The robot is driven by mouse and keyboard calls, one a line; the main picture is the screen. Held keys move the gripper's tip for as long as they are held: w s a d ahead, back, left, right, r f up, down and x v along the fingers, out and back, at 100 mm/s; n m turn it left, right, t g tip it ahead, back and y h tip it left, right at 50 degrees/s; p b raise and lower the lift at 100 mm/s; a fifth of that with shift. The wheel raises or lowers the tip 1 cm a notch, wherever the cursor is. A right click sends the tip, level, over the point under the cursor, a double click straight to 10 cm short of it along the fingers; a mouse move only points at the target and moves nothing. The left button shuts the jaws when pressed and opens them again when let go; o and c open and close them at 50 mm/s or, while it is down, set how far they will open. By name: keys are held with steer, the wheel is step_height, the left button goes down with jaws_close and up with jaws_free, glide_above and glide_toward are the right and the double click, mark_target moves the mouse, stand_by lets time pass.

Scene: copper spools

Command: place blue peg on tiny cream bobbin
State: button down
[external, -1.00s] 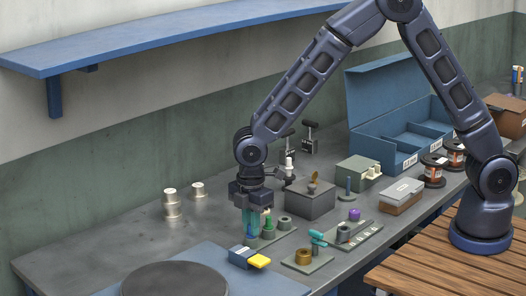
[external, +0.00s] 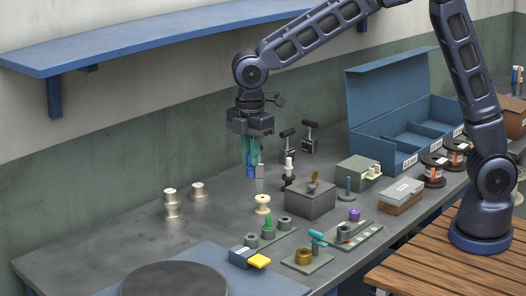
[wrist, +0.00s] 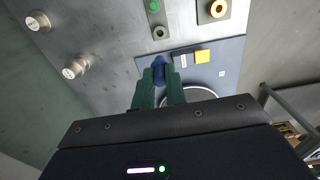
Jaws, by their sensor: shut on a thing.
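My gripper (external: 251,160) has teal fingers shut on the blue peg (external: 250,172), which hangs upright above the bench. The blue peg also shows between the fingertips in the wrist view (wrist: 159,71). The tiny cream bobbin (external: 263,205) stands on the bench below and slightly right of the peg in the external view. The peg is clear of the bobbin. I cannot make out the bobbin in the wrist view.
A plate with a green peg (external: 268,224) and grey sockets stands in front of the bobbin. A grey box (external: 310,199) and a black toggle clamp (external: 289,172) are to the right. Silver cylinders (external: 172,204) stand left on mostly clear bench.

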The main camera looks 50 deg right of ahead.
steer(key=shift+w+d+r, duration=0.15)
steer(key=shift+r, duration=0.1)
steer(key=w+d+f, duration=0.3)
steer(key=w+d, duration=0.3)
steer(key=d, duration=0.2)
steer(key=w+d+f, duration=0.3)
steer(key=w+d, duration=0.2)
steer(key=d, duration=0.3)
glide_above(263, 197)
steer(key=shift+a+f, duration=0.1)
steer(key=shift+f, duration=4.75)
steer(key=shift+f, duration=0.1)
steer(key=c, duration=1.4)
jaws_free()
steer(key=shift+c, duration=0.2)
